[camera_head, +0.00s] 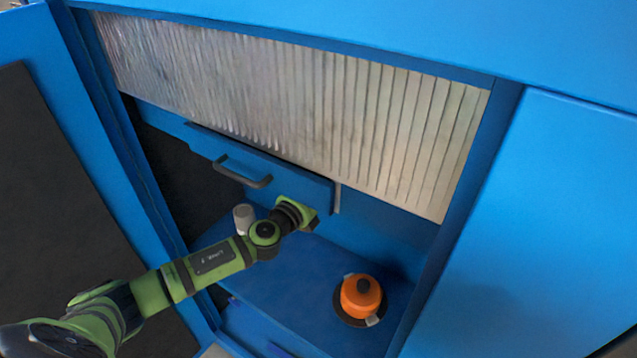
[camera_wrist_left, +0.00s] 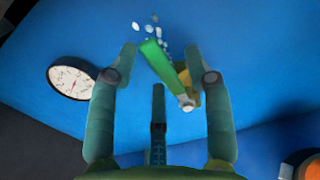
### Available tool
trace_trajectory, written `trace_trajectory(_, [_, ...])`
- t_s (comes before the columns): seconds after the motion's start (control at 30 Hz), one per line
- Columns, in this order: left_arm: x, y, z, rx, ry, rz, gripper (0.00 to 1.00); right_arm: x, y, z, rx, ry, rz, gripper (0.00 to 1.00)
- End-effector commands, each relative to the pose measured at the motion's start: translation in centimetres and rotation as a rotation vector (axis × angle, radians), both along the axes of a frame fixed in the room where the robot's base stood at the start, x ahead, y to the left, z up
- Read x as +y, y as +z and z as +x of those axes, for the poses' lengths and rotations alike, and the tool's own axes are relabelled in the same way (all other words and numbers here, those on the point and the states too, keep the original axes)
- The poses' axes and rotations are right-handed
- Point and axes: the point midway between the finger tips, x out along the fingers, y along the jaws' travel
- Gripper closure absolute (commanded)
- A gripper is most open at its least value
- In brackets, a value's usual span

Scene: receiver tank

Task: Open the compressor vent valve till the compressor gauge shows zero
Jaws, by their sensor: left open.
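In the left wrist view, a valve with a flat green lever (camera_wrist_left: 160,62) sits on a blue surface, with a yellowish body partly hidden behind the lever. My left gripper (camera_wrist_left: 162,54) is open, one finger on each side of the lever. The right finger is close to the lever; I cannot tell if they touch. A round white gauge (camera_wrist_left: 72,78) is left of the fingers; its reading is too small to tell. In the head view my left gripper (camera_head: 312,218) is inside the cabinet, its fingers mostly hidden. My right gripper is not in view.
White specks (camera_wrist_left: 150,28) show beyond the lever's tip. In the head view, a blue panel with a dark handle (camera_head: 243,174) is above my left arm. A pale cylinder (camera_head: 243,217) stands beside the arm. An orange round part (camera_head: 361,296) is at the cabinet floor's right.

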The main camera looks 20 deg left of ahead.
Motion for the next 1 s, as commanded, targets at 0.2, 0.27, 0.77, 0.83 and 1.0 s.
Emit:
trace_trajectory(0.2, [0.4,-0.2,-3.1,0.005,-0.002,0.002,0.50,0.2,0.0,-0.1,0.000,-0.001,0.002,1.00])
trace_trajectory(0.27, [0.6,-0.2,-4.3,0.005,-0.002,0.003,0.50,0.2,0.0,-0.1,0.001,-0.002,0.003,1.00])
trace_trajectory(0.77, [1.6,0.0,-11.4,0.001,0.000,0.002,0.50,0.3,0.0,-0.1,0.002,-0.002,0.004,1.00])
trace_trajectory(0.83, [1.6,0.0,-11.6,-0.001,0.000,0.003,0.50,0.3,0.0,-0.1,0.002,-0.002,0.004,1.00])
trace_trajectory(1.0, [1.6,0.1,-11.7,-0.002,0.000,0.003,0.50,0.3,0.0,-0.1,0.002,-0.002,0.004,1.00])
